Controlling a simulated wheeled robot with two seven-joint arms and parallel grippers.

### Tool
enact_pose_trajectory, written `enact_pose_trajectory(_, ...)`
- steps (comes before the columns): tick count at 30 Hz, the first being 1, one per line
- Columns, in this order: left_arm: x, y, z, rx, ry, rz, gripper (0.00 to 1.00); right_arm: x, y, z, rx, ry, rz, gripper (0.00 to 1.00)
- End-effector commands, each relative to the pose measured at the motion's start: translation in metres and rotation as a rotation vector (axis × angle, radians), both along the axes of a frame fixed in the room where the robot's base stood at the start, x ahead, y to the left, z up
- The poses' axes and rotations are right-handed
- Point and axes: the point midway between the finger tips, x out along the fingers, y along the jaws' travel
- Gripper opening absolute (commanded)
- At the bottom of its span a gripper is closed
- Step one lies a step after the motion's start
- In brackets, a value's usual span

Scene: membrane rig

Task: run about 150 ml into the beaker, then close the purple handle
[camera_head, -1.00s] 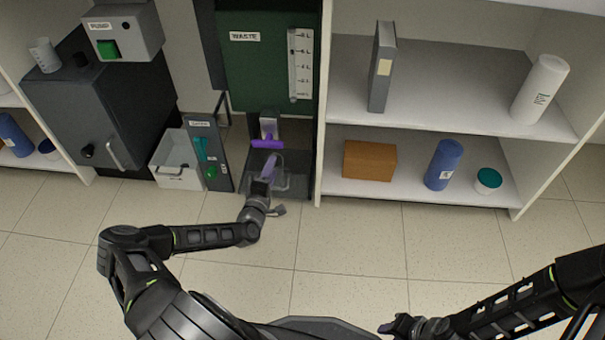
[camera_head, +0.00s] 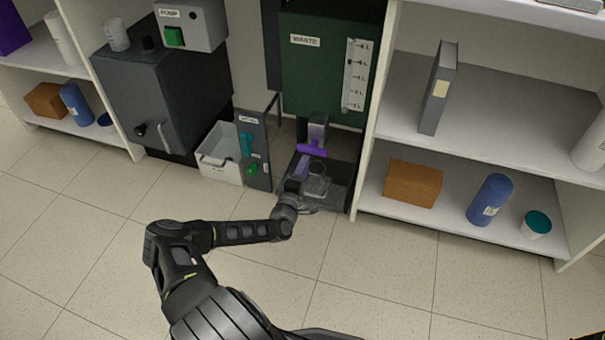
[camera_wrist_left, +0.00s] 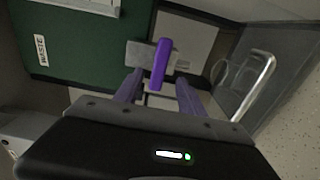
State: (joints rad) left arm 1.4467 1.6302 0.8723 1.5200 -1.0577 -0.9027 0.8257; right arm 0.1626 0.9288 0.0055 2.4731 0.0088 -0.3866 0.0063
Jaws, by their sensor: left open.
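The purple handle (camera_head: 312,149) sits on a grey valve block (camera_head: 318,128) under the green waste tank (camera_head: 325,72). In the left wrist view the handle (camera_wrist_left: 161,64) stands upright in the picture, in line with the gap between the fingers. My left gripper (camera_head: 301,168) is open, just in front of and below the handle; its purple fingers (camera_wrist_left: 158,88) show one on each side, and contact is not clear. A clear glass vessel, seemingly the beaker (camera_head: 319,186), stands beside the gripper below the valve. Its liquid level cannot be read. My right gripper is out of view.
A level scale (camera_head: 354,75) is on the tank front. A grey panel with teal and green handles (camera_head: 252,150) and a white bin (camera_head: 219,153) stand to the left. A shelf (camera_head: 450,215) stands close on the right. The floor in front is clear.

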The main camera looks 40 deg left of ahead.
Motion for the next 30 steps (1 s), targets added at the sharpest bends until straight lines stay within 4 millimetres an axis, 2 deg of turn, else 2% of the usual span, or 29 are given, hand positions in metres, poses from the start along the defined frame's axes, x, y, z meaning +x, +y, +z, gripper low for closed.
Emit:
enact_pose_trajectory(9,0.038,0.013,-0.003,0.002,-0.002,-0.001,0.47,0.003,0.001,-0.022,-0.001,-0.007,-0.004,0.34)
enact_pose_trajectory(15,0.055,0.019,-0.004,0.002,0.000,-0.002,0.47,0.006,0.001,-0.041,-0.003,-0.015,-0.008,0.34)
enact_pose_trajectory(21,0.063,0.021,-0.001,0.000,0.000,-0.001,0.47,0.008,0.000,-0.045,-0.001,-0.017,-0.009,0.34)
enact_pose_trajectory(30,0.063,0.022,0.000,0.000,0.001,0.000,0.46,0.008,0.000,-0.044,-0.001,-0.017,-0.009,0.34)
